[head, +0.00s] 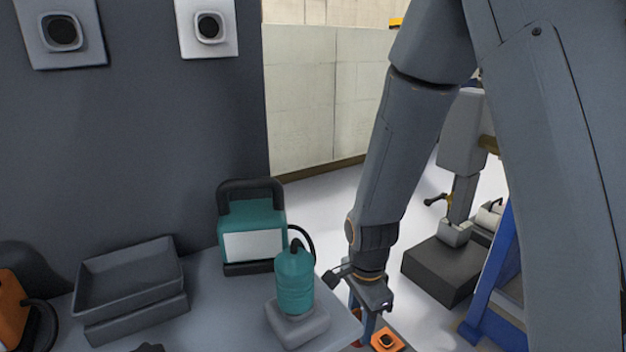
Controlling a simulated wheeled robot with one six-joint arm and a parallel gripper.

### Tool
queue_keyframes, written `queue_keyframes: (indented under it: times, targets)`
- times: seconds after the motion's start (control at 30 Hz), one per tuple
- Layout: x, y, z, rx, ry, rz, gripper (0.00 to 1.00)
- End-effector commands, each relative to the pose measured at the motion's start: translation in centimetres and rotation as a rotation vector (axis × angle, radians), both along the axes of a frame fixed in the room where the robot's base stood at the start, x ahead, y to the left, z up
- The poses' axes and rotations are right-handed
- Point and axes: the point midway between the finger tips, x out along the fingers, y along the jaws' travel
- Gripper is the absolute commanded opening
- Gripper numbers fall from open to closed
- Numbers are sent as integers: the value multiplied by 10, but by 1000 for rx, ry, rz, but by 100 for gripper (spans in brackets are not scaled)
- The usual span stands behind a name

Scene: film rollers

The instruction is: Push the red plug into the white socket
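The white socket (208,28) is a white square plate with a dark round opening, mounted on the dark grey wall at the top left. My gripper (360,292) hangs low in the middle of the head view, beyond the right end of the grey counter, pointing down. Its fingers look spread apart. It is well below and to the right of the white socket. Small red and blue parts (369,322) show just below the gripper. They are partly hidden and I cannot tell whether they belong to the red plug. No whole red plug is clearly visible.
A greyer socket plate (62,33) is left of the white one. On the counter (225,320) stand a grey tray (130,280), a teal boxed device (252,228), a teal cylinder (295,283) and an orange device (10,312). An orange socket-like piece (387,340) lies below my gripper.

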Motion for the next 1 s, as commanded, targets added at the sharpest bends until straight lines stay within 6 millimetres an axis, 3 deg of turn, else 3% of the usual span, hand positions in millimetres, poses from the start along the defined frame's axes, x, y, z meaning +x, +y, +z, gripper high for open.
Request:
queue_keyframes:
  times: [0.6,0.9,1.0]
  targets:
    - [16,-67,33,0,-2,909,5]
    - [17,-89,44,1,-1,1215,5]
    - [15,-87,54,1,0,1209,5]
